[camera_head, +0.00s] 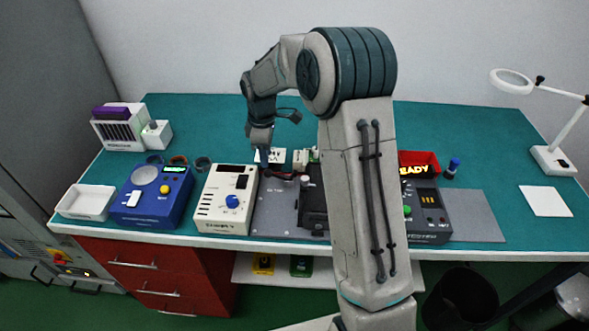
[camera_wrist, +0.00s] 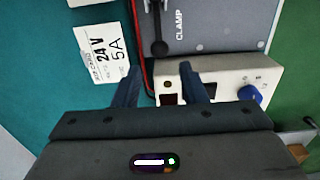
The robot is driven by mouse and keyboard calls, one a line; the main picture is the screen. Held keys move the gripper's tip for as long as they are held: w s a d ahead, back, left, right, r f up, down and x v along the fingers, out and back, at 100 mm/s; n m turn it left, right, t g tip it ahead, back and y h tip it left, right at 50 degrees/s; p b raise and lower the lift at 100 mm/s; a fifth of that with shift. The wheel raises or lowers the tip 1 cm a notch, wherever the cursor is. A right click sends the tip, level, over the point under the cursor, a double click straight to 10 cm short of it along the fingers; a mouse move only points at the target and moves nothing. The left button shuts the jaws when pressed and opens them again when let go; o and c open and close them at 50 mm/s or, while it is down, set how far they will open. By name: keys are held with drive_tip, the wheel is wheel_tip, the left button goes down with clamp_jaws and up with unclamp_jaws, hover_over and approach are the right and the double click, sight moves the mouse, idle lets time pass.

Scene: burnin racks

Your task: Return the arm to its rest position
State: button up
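My arm (camera_head: 362,190) rises through the middle of the head view and bends over to the left. My gripper (camera_head: 265,155) points down over the bench, above the area between the white power supply (camera_head: 226,200) and a small white card (camera_head: 270,156). In the wrist view my gripper (camera_wrist: 160,82) has its two dark fingers apart. Nothing is held between them. The power supply (camera_wrist: 218,78) with its blue knob lies beyond the fingers, and a card marked 24 V 5A (camera_wrist: 102,52) lies to the left.
A grey clamp plate (camera_wrist: 215,35) and a red cable (camera_wrist: 138,45) lie close by. On the bench stand a blue instrument (camera_head: 152,197), a white tray (camera_head: 85,202), a red bin (camera_head: 425,158) and a magnifier lamp (camera_head: 552,160). My arm hides the bench's middle.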

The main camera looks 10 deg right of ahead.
drive_tip(key=shift+r, duration=0.45)
drive_tip(key=shift+s+r, duration=0.1)
drive_tip(key=shift+r, duration=0.1)
drive_tip(key=s+d+r+m+t, duration=0.1)
drive_tip(key=s+d+r+m, duration=0.15)
drive_tip(key=s+r, duration=0.45)
drive_tip(key=s+d+r+m+t, duration=0.1)
drive_tip(key=s+d+r+m, duration=0.1)
drive_tip(key=s+m, duration=0.4)
drive_tip(key=s+d+r+m+t, duration=0.1)
drive_tip(key=s+r+m, duration=0.2)
drive_tip(key=s, duration=1.4)
drive_tip(key=m, duration=0.3)
drive_tip(key=shift+d+t, duration=0.3)
drive_tip(key=shift+d, duration=0.1)
drive_tip(key=shift+w, duration=0.1)
idle(0.4)
